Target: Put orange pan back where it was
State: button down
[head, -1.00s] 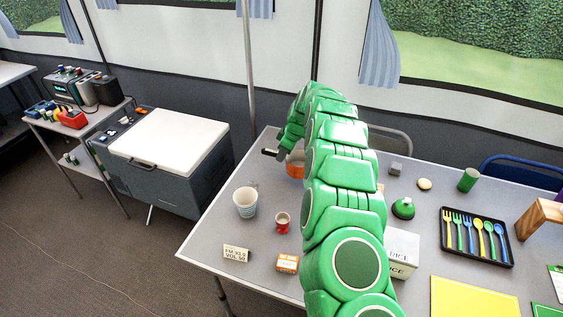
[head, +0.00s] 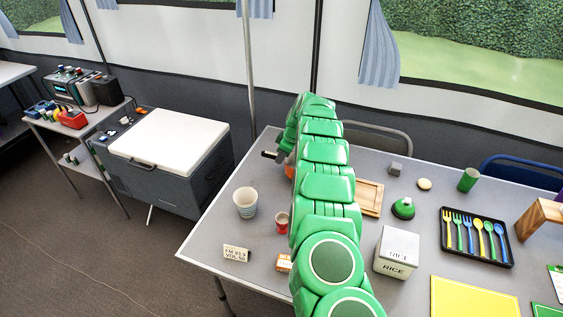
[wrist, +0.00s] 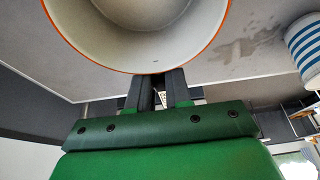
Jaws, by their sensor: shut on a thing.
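The orange pan shows in the wrist view (wrist: 150,45) as a pale round inside with an orange rim, close above my fingers. In the head view only a small orange part of the pan (head: 289,163) shows at the far left of the table; my arm hides the rest. My gripper (wrist: 160,88) is shut on the pan at its near side. The exact grip point is hard to see. A dark bar juts left beside the pan in the head view; I cannot tell whether it is the handle.
A striped cup (head: 246,203) and a red cup (head: 282,220) stand on the grey table (head: 215,235) in front of the pan. A wooden board (head: 369,198), a rice box (head: 396,252) and a green round item (head: 403,208) lie right of my arm. The table's left edge is near.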

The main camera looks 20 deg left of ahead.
jog(key=shift+f, duration=1.3)
jog(key=shift+f, duration=0.1)
jog(key=c, duration=1.1)
grip_release()
jog(key=shift+o, duration=0.2)
jog(key=v, duration=1.2)
jog(key=shift+s, duration=0.1)
